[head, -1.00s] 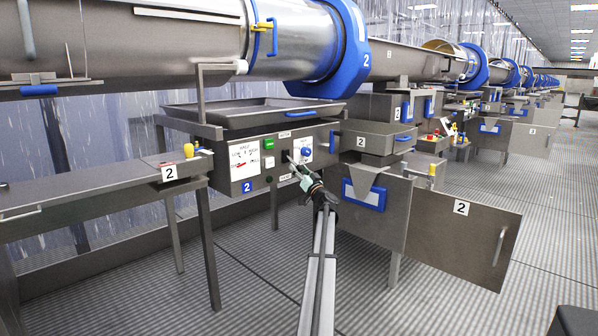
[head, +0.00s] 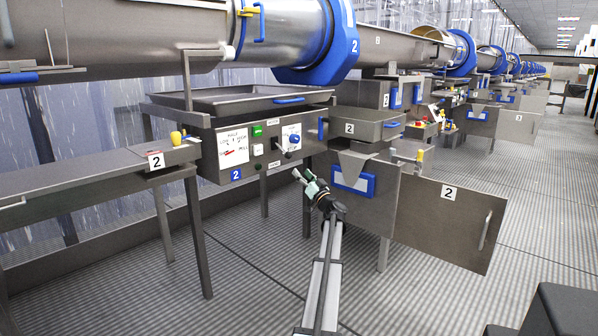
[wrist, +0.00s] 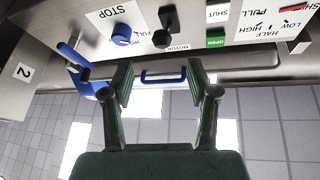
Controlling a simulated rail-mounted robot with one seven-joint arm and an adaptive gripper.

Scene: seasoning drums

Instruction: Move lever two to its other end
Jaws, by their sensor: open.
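Several parts bear a 2 label, and I cannot tell for certain which is lever two. On the grey control panel (head: 210,165) there is a black-knobbed control (head: 278,144), which also shows in the wrist view (wrist: 167,18) above the word MOTOR. A blue knob (head: 294,138) is beside it, near STOP in the wrist view. A yellow-knobbed lever (head: 176,137) stands at the left beside a 2 label. Another yellow knob (head: 420,155) is at the right. My gripper (head: 302,179) is open and empty, in front of and below the panel; its fingers (wrist: 160,72) touch nothing visible.
A tray (head: 225,96) with a blue handle sits above the panel. An open cabinet door (head: 450,225) and a blue-framed pocket (head: 353,180) stand right of my gripper. The drum (head: 150,40) runs overhead. The floor in front is clear.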

